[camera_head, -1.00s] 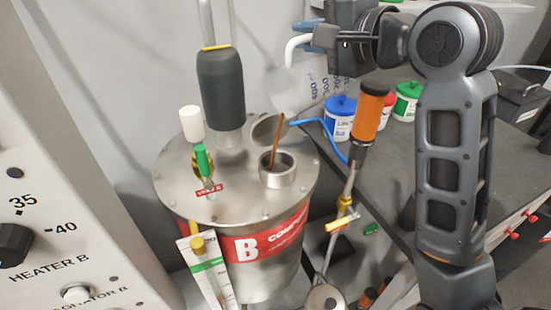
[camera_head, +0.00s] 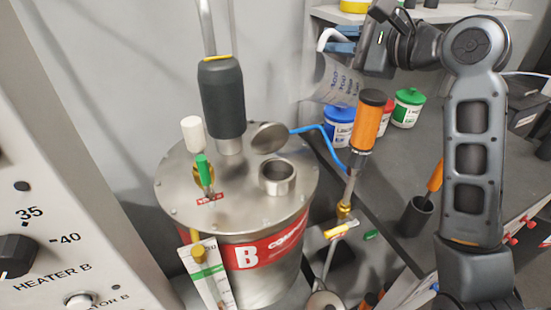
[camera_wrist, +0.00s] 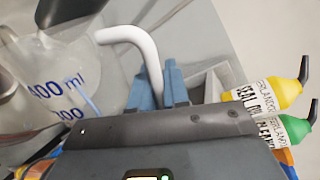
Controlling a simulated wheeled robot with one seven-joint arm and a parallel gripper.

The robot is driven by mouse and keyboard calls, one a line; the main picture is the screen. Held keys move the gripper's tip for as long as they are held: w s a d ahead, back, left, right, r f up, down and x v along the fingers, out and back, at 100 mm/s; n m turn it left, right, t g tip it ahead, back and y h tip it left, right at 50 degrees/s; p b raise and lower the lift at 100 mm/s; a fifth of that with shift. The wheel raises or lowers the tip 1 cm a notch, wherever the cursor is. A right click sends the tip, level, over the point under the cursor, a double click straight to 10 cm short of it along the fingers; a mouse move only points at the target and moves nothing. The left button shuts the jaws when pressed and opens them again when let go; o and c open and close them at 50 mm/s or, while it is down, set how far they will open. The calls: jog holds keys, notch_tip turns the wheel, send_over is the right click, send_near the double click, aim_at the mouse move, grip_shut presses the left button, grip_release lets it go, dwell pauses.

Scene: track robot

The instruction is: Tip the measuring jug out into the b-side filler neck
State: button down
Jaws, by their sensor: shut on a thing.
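My gripper (camera_head: 345,42) is shut on the white handle (camera_head: 324,40) of the clear measuring jug (camera_head: 334,82). The jug is tilted in the air, behind and to the right of the B drum. In the wrist view my blue fingers (camera_wrist: 161,88) grip the jug's handle (camera_wrist: 140,42), and its blue-marked wall (camera_wrist: 62,85) shows at left; I see no brown liquid in it. The b-side filler neck (camera_head: 277,178) is an open metal ring on the drum lid (camera_head: 235,205). No stream runs into it, and the jug is clear of it.
A round metal cap (camera_head: 268,137) stands open behind the neck. A dark grey cylinder (camera_head: 221,98) rises from the lid. An orange-handled tool (camera_head: 366,122) stands to the right. Blue, red and green-lidded tubs (camera_head: 408,108) sit on the grey bench (camera_head: 400,165). The heater panel (camera_head: 60,220) fills the left.

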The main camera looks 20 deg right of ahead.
jog(key=p, duration=0.1)
jog(key=m+p, duration=0.1)
jog(key=shift+w+d+r+p, duration=0.1)
jog(key=shift+w+d+p, duration=0.05)
jog(key=shift+d+p, duration=0.2)
jog(key=shift+w+d+r+m+y, duration=0.15)
jog(key=shift+d+m+y, duration=0.1)
jog(key=shift+m, duration=0.25)
jog(key=shift+s+d+r+m+y, duration=0.15)
jog(key=shift+d+m+y, duration=0.1)
jog(key=shift+m, duration=0.25)
jog(key=w+d+f+m+t+y, duration=0.1)
jog(key=d+f+m, duration=0.4)
jog(key=m, duration=0.3)
jog(key=shift+w+d, duration=0.2)
jog(key=shift+w, duration=0.15)
jog(key=shift+r, duration=0.15)
